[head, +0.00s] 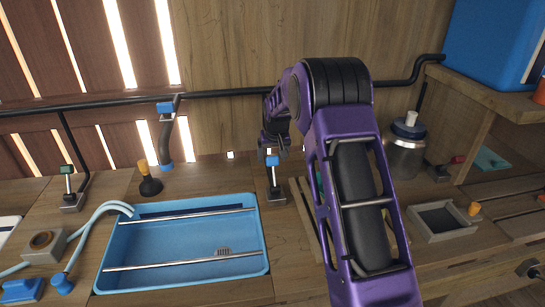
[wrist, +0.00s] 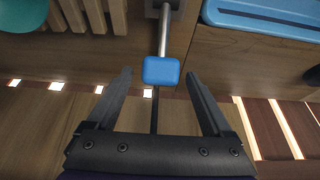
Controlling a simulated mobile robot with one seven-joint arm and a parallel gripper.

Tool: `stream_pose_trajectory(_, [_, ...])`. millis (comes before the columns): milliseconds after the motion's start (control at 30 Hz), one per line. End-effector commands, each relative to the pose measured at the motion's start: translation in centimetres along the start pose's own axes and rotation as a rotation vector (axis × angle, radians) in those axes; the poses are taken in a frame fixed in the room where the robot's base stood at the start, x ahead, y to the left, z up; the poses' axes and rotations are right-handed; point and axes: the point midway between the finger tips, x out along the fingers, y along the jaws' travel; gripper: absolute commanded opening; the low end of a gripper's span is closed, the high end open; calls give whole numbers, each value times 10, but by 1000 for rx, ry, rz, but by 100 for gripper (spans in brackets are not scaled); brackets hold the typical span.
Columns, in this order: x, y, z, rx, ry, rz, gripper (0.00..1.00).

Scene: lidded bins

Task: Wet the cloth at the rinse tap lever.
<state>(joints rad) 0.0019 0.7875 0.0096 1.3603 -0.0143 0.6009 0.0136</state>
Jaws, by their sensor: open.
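A lever with a blue knob (head: 272,160) on a metal stem stands on the counter just right of the blue basin. The knob also shows in the wrist view (wrist: 161,71), in line with the gap between my fingertips. My gripper (wrist: 158,78) is open, one finger to each side of the knob, with nothing held; I cannot tell whether the knob is fully between the fingers. In the head view my gripper (head: 271,147) is small, just behind the knob. A grey spout (head: 165,135) with a blue top hangs behind the basin. I cannot make out the cloth for certain.
Other levers have a green knob (head: 67,169) and a red knob (head: 458,159). A metal jar (head: 404,160) and grey tray (head: 468,228) stand right of my arm.

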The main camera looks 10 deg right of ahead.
Motion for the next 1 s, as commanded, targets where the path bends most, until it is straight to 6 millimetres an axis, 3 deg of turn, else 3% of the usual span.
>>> stream_pose_trajectory(167, [0,0,0,0,0,0,81])
stream_pose_trajectory(600, [0,0,0,0,0,0,2])
stream_pose_trajectory(1000, [1,0,1,0,11,0,0])
